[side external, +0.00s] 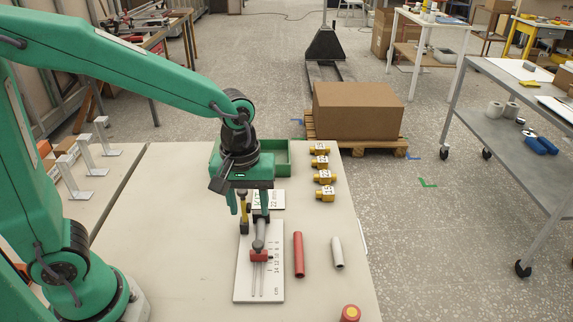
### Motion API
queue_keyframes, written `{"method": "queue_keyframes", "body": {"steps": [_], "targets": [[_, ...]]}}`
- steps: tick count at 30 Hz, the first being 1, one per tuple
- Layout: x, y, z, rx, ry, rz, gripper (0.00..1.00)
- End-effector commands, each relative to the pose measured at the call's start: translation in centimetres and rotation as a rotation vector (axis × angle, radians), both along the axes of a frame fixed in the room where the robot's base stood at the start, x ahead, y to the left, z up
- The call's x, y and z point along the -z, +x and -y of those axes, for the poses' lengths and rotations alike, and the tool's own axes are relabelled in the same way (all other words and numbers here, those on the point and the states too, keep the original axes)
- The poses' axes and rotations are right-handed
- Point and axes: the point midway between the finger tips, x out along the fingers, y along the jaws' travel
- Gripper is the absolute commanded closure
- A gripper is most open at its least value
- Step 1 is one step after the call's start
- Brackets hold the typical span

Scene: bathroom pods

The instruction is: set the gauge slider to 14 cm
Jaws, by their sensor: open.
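The gauge is a white board (242,286) lying on the bench, with a lengthwise track and a printed cm scale along its right side. Its red slider (258,256) sits partway along the track, beside the middle of the scale; the exact reading is too small to tell. A grey knob (258,244) rises at the slider. My gripper (249,212) is open above the far end of the board, pointing down, beyond the slider. A yellow and black upright part (244,212) shows between or behind the fingers; I cannot tell which.
A red tube (298,255) and a white tube (337,252) lie right of the board. Several yellow labelled fittings (323,177) line the right edge. A green tray (281,157) is behind my gripper. A red and yellow round piece (349,313) sits at the front right.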

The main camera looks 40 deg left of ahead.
Motion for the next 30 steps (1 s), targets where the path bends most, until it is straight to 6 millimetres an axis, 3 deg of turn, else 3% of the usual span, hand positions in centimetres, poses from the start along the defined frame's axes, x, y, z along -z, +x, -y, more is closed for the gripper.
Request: {"method": "queue_keyframes", "body": {"steps": [6, 19, 30], "targets": [[1.5, 0.5, 1.1, -0.068, 0.011, -0.042, 0.55], [2.5, 0.5, 1.2, -0.076, 0.012, -0.047, 0.55], [6.6, 0.4, 1.2, -0.076, 0.013, -0.049, 0.55]]}}
